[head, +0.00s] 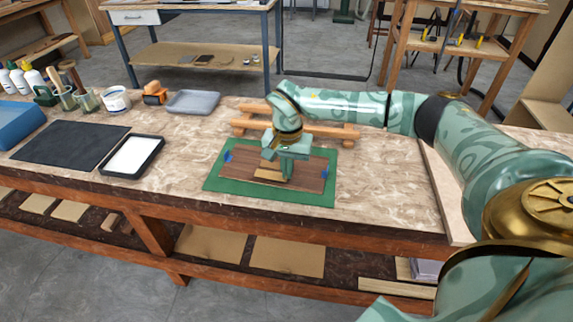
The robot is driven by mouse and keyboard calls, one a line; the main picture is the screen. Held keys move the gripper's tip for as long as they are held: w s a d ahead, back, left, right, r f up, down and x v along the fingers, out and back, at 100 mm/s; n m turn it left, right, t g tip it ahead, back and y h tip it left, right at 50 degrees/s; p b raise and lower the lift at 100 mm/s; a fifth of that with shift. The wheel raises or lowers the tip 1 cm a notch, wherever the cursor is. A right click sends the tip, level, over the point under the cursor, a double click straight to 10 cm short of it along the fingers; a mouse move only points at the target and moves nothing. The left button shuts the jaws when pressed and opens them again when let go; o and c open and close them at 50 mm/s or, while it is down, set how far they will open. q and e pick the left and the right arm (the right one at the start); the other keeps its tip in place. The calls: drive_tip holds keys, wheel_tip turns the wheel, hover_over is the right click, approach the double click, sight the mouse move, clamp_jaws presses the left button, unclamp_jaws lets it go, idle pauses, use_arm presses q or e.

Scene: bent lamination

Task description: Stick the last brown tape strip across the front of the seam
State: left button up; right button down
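A dark brown wood panel (305,183) lies on a green mat (222,184) at the middle of the bench. Blue bits of tape sit at its left end (228,156) and right end (325,173). My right gripper (284,175) points down at the middle of the panel, low over it or touching it. A tan-brown strip (268,175) shows at the fingertips, near the panel's front edge. I cannot tell whether the fingers grip it or only press on it. The gripper hides the middle of the panel and most of the seam. My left gripper is out of view.
A wooden rack with rails (345,131) stands just behind the mat. To the left are a black-rimmed tray (133,156), a dark mat (70,145), a grey tray (193,102), an orange tape dispenser (154,94) and several bottles. The bench right of the mat is clear.

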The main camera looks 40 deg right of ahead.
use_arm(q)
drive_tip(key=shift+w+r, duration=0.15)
use_arm(e)
drive_tip(key=shift+f, duration=0.35)
idle(0.3)
drive_tip(key=c, duration=1.1)
unclamp_jaws()
drive_tip(key=shift+c, duration=0.2)
drive_tip(key=shift+r+p, duration=2.65)
drive_tip(key=shift+r, duration=0.4)
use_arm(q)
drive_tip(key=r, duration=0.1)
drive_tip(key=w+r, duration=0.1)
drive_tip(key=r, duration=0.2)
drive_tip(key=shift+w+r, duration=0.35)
